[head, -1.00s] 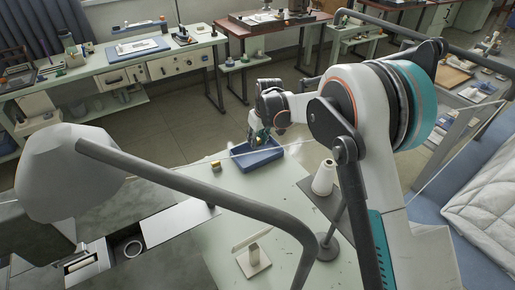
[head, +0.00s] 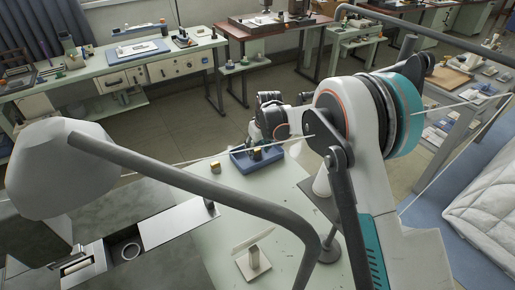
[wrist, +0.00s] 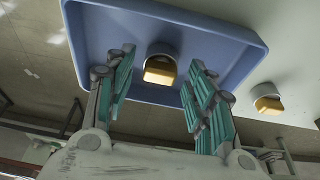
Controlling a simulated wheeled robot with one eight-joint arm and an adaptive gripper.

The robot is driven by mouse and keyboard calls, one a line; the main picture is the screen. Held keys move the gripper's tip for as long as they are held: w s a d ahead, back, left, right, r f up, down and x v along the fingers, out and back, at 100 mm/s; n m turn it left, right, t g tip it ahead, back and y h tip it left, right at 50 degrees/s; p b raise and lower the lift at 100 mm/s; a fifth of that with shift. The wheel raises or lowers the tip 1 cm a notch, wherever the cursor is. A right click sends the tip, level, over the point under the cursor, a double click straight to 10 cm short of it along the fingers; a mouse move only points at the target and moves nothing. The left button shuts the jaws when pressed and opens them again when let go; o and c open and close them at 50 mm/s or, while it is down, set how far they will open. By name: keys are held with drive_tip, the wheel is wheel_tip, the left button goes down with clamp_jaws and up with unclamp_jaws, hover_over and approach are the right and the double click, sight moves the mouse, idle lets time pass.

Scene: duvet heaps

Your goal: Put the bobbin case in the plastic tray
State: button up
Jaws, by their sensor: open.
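The blue plastic tray (head: 239,165) lies on the pale green table top; it also fills the upper part of the wrist view (wrist: 225,32). A small gold-and-silver piece, seemingly a bobbin case (head: 257,154), stands in the tray; it also shows in the wrist view (wrist: 160,70). A similar small piece (head: 215,167) stands outside the tray on the table, also seen in the wrist view (wrist: 267,104). I cannot tell the two apart by kind. My gripper (wrist: 160,62) is open, its teal fingers apart on either side of the inside piece in the picture, holding nothing. In the head view its fingers are hard to make out.
A white thread cone (head: 321,181) stands right of the tray, partly behind my arm. A pale stand (head: 253,262) is at the table's front. A grey sewing machine (head: 60,170) with a bent grey bar crosses the left foreground. The table between is clear.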

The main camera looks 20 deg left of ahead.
drive_tip(key=p+v, duration=0.3)
drive_tip(key=v, duration=0.9)
drive_tip(key=shift+p, duration=0.35)
